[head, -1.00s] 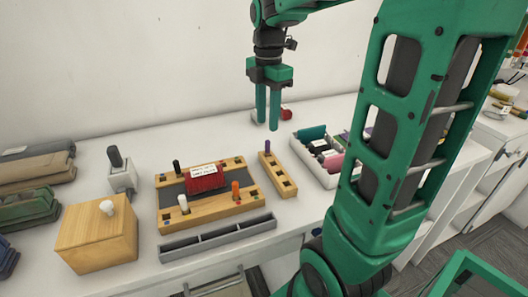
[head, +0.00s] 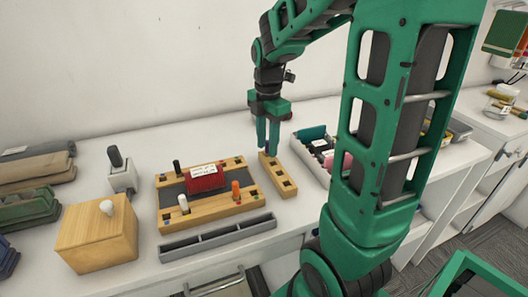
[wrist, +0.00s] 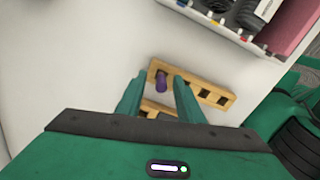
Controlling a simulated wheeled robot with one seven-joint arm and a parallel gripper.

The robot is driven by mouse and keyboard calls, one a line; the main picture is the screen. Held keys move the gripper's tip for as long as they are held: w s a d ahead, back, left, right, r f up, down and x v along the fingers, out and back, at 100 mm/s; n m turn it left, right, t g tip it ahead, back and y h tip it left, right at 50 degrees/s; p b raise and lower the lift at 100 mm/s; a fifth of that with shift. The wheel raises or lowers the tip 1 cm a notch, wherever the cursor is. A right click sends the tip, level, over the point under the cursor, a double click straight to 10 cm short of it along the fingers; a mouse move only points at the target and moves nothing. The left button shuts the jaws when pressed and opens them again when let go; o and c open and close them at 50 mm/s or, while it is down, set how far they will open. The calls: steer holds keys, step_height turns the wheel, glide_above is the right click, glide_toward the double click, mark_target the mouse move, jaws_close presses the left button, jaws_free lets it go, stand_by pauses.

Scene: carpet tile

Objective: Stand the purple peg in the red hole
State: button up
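The purple peg (wrist: 161,80) stands upright in the end hole of a narrow wooden rack (head: 282,184). In the wrist view it shows between the two fingers of my gripper (wrist: 157,97), with a gap to the fingers. In the head view my gripper (head: 268,147) points down at the far end of the rack, and its fingers mostly hide the peg. My gripper is open. The wooden peg board (head: 208,215) lies left of the rack and holds a black peg (head: 177,167), a white peg (head: 184,204) and an orange peg (head: 235,190). I cannot make out the red hole.
A red labelled block (head: 205,180) sits on the board's middle. A grey divided tray (head: 218,238) lies in front, a wooden box (head: 97,238) with a white knob at left. A white bin of items (head: 312,160) stands close right of the rack.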

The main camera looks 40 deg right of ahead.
jaws_close()
